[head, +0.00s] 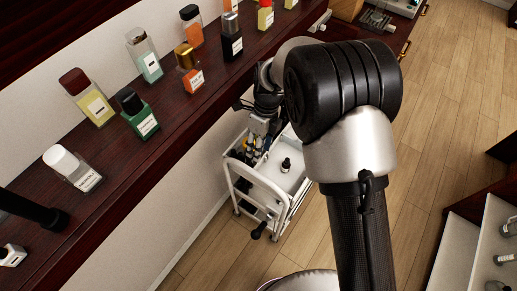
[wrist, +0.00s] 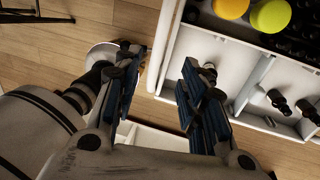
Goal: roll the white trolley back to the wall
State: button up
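The white trolley (head: 289,183) stands on the wood floor below the dark shelf, close to the pale wall, with its white loop handle towards me. A small dark dropper bottle (head: 286,164) stands on its top. My gripper (head: 250,148) hangs over the trolley's left part in the head view, partly hidden by my arm. In the wrist view my gripper (wrist: 162,66) has its two blue-padded fingers apart. A white bar of the trolley (wrist: 163,45) shows between them; I cannot tell whether they touch it. The fingers hold nothing.
The dark shelf (head: 170,110) carries several labelled bottles above the wall side. A dark cabinet with white trays (head: 470,245) stands at the right. Wood floor (head: 440,110) is open between them. Yellow caps (wrist: 270,15) and dark droppers (wrist: 278,99) lie in the trolley's compartments.

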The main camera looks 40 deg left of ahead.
aim_at(305, 184)
jog(key=shift+c, duration=0.6)
